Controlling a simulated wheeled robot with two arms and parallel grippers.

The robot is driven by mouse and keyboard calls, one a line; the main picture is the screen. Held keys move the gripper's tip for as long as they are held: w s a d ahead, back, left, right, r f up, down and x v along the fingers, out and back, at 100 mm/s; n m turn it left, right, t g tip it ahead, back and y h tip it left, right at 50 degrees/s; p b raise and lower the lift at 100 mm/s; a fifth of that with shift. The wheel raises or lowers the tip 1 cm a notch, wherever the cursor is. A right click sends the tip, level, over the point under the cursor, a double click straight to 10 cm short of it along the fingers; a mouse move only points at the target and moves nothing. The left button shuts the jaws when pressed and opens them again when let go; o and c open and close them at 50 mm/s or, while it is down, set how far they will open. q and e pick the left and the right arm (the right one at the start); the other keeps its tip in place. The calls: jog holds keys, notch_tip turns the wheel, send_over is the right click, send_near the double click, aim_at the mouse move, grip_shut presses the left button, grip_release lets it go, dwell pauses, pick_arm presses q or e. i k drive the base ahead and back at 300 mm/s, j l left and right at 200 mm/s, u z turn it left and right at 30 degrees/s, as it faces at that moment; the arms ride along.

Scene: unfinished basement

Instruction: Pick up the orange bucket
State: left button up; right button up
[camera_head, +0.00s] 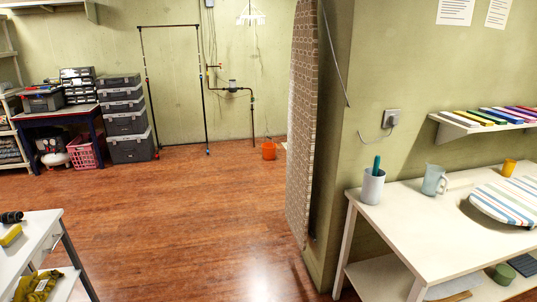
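A small orange bucket (269,150) stands upright on the wooden floor near the far wall, a little right of the picture's middle. It is just left of the patterned upright panel and below the wall pipes. Nothing covers it. Neither of my grippers shows in the head view.
Bare wooden floor (190,210) lies open toward the bucket. A white table (460,215) stands at the right beside a wall corner, with a patterned panel (302,120) on the corner's left. A metal frame (205,100), grey stacked boxes (125,120) and a pink crate (84,152) stand farther left.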

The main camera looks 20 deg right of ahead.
aim_at(268, 149)
jog(key=i+z, duration=0.15)
jog(key=i, duration=3.25)
jog(key=i+z, duration=0.1)
jog(key=i, duration=0.5)
jog(key=i+j, duration=0.1)
jog(key=i, duration=0.55)
jog(key=i+j+z, duration=0.15)
jog(key=i, duration=0.45)
jog(key=i+j+z, duration=0.1)
jog(key=i, duration=0.5)
jog(key=i+l+z, duration=0.1)
jog(key=i+z, duration=0.3)
jog(key=i, duration=0.25)
jog(key=i+j+z, duration=0.1)
jog(key=i+z, duration=0.3)
jog(key=i, duration=0.25)
jog(key=i+l+u, duration=0.3)
jog(key=i, duration=0.3)
jog(key=i+l+u, duration=0.3)
jog(key=i, duration=0.25)
jog(key=i+l+u, duration=0.3)
jog(key=l, duration=0.35)
jog(key=i+l+u, duration=0.3)
jog(key=l, duration=0.45)
jog(key=i+j, duration=0.05)
jog(key=i, duration=0.05)
